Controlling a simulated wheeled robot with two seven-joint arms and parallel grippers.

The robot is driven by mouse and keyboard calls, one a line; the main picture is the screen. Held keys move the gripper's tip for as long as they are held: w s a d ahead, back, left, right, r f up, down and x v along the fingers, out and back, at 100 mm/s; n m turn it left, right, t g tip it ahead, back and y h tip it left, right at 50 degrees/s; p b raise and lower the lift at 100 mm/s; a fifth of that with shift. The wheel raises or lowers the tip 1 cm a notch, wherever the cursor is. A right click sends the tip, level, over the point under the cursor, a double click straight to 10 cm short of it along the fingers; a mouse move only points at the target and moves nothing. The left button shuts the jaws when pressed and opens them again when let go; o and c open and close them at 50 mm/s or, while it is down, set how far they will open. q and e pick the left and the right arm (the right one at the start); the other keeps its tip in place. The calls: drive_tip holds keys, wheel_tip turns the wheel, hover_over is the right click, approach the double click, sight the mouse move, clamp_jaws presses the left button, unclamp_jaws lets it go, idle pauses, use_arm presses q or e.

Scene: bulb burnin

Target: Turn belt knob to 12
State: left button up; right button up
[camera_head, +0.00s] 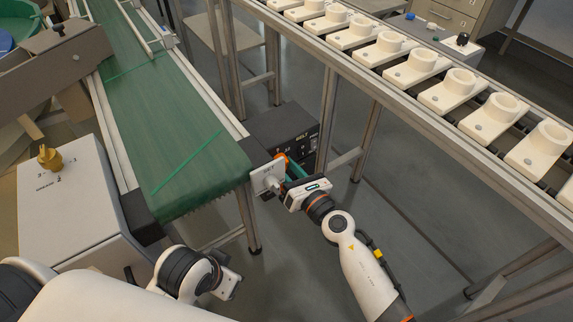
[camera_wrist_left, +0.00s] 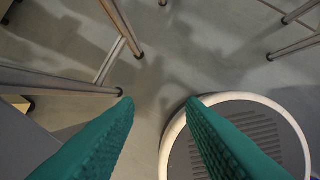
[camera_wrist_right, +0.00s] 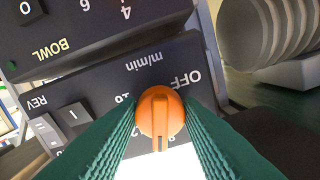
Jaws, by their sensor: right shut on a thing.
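The orange belt knob (camera_wrist_right: 160,112) sits on a dark panel in the right wrist view, which shows the lettering upside down. "OFF", "m/min", "16" and "8" show around it; the fingers and a bright white patch hide other marks. Its ridge runs roughly up and down the picture; I cannot tell which end points. My right gripper (camera_wrist_right: 157,133) is shut on the knob, one green finger on each side. In the head view, the dark control box marked "BELT" (camera_head: 285,128) stands beyond that gripper. My left gripper (camera_wrist_left: 160,103) is open and empty above the floor.
A green conveyor belt (camera_head: 165,130) runs left of the box. A rail with several white fixtures (camera_head: 415,68) crosses the upper right. A "BOWL" panel (camera_wrist_right: 95,35) adjoins the belt panel.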

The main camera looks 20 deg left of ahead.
drive_tip(key=shift+m+p, duration=0.35)
drive_tip(key=shift+m, duration=0.65)
use_arm(q)
drive_tip(key=s+p+x, duration=0.1)
drive_tip(key=p+x, duration=0.1)
drive_tip(key=x, duration=0.6)
drive_tip(key=shift+f+g, duration=0.3)
drive_tip(key=shift+f, duration=0.25)
use_arm(e)
drive_tip(key=shift+m, duration=3.2)
use_arm(q)
drive_tip(key=shift+d, duration=0.15)
drive_tip(key=shift+w, duration=0.1)
use_arm(e)
drive_tip(key=o, duration=1)
drive_tip(key=shift+c, duration=0.2)
drive_tip(key=shift+s+d, duration=0.1)
